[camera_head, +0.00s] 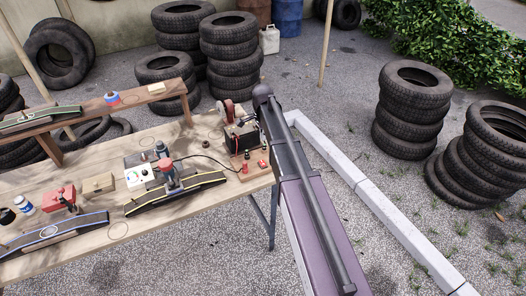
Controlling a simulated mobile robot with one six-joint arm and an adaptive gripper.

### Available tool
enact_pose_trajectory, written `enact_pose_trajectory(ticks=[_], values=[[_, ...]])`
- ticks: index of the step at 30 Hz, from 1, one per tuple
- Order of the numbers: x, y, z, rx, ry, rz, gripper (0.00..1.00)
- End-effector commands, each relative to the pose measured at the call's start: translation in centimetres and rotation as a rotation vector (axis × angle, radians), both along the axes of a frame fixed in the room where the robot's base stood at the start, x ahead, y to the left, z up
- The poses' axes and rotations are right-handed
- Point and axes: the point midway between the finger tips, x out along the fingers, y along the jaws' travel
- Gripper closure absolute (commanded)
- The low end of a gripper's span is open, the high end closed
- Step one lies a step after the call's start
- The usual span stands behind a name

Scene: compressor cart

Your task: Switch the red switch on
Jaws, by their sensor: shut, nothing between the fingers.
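A small red part (262,163), which looks like the red switch, sits at the right end of the wooden bench. Its on or off position is too small to tell. My arm reaches in from the lower right, up to a rounded dark joint above the bench's right end. My gripper (257,122) is small and partly hidden beside the arm, close to a black box with a red wheel (230,112). It is shut and empty, above and behind the red part, apart from it as far as I can tell.
The bench (85,258) holds a white box with a dial (134,176), a dark cable, black ramps (176,192) and red tools. A raised wooden shelf (130,97) stands behind. Tyre stacks (412,108) surround the area. Gravel in front is free.

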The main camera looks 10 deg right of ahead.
Motion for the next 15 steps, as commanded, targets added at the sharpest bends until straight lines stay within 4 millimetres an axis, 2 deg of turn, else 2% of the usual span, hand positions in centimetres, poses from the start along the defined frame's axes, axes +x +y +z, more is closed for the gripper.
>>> enact_pose_trajectory(ticks=[15], values=[[0.0,0.0,-3.0,0.000,0.000,0.001,1.00]])
